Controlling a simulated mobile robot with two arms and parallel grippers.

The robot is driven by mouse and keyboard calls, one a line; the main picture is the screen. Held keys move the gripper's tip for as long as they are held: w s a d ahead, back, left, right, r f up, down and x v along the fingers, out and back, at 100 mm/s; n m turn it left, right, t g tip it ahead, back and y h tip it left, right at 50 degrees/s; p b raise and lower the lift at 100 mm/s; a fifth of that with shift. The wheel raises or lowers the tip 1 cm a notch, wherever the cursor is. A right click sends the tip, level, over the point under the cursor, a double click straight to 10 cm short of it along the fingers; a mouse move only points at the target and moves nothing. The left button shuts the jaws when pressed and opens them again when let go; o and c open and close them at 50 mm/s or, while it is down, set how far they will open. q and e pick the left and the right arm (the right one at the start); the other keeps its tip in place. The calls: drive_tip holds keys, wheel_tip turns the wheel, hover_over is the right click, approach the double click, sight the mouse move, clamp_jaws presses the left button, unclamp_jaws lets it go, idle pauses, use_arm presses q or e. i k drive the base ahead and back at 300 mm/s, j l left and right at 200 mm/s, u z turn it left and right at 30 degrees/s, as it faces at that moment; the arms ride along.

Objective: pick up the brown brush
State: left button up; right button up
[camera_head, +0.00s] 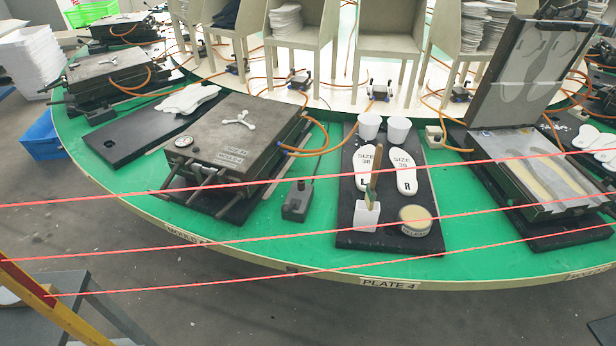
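The brown brush (375,168) stands nearly upright, tilted slightly right, on the black board (350,242) at the front middle of the green table. Its lower end meets a small white block or holder (366,216); I cannot tell whether it sits inside it. Its upper handle overlaps the gap between two white insoles, one on the left (363,180) and one on the right (404,182). A round tin (415,221) with a light lid is to its right. Neither of my grippers is in view.
Red ropes (160,193) cross in front of the table. Two white cups (398,130) stand behind the insoles. A closed mould (235,140) is on the left, and an open mould (530,170) on the right. Orange hoses run behind.

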sight(371, 196)
drive_tip(key=k+l+u, duration=0.15)
drive_tip(key=l+u, duration=0.35)
drive_tip(key=k+l+u, duration=0.2)
drive_tip(key=u, duration=0.3)
drive_tip(key=k+l+u, duration=0.25)
drive_tip(key=l+u, duration=0.2)
drive_tip(key=i+l, duration=0.15)
